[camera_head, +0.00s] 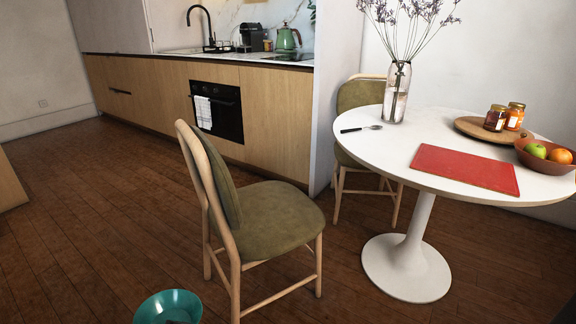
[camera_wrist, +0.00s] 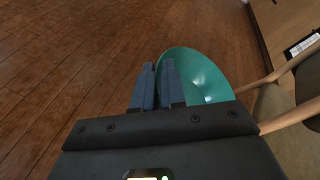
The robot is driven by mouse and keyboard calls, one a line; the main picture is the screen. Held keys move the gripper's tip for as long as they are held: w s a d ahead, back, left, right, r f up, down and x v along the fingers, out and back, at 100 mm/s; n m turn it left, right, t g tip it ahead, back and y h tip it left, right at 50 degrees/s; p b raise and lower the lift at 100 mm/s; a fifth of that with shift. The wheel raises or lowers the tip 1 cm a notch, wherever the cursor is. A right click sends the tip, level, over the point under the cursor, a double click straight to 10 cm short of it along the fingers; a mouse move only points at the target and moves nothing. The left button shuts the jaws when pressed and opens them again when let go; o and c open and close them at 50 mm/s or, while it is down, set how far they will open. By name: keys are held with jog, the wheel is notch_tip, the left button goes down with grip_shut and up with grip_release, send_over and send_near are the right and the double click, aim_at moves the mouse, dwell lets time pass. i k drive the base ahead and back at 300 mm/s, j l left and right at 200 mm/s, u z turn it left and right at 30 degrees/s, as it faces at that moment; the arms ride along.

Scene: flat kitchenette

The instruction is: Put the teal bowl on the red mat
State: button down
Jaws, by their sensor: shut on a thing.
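The teal bowl (camera_head: 168,304) shows at the bottom edge of the head view, partly cut off, in front of the floor and left of the near chair. In the wrist view the bowl (camera_wrist: 205,78) is at my gripper's fingers. My gripper (camera_wrist: 158,68) is shut on the bowl's rim, with one blue-grey finger inside the bowl and the other outside. In the head view only a dark bit of it may show inside the bowl. The red mat (camera_head: 465,169) lies flat and bare on the round white table (camera_head: 390,150).
A chair with a green seat (camera_head: 268,215) stands between the bowl and the table. A second chair (camera_head: 360,95) is behind the table. A vase (camera_head: 397,92), cutlery (camera_head: 360,128), a board with jars (camera_head: 478,129) and a fruit bowl (camera_head: 548,160) surround the mat. Open floor lies at left.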

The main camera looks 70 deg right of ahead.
aim_at(463, 164)
jog(key=l+z, duration=0.25)
jog(key=z, duration=0.15)
jog(key=l+z, duration=0.2)
jog(key=z, duration=0.25)
jog(key=i, duration=0.05)
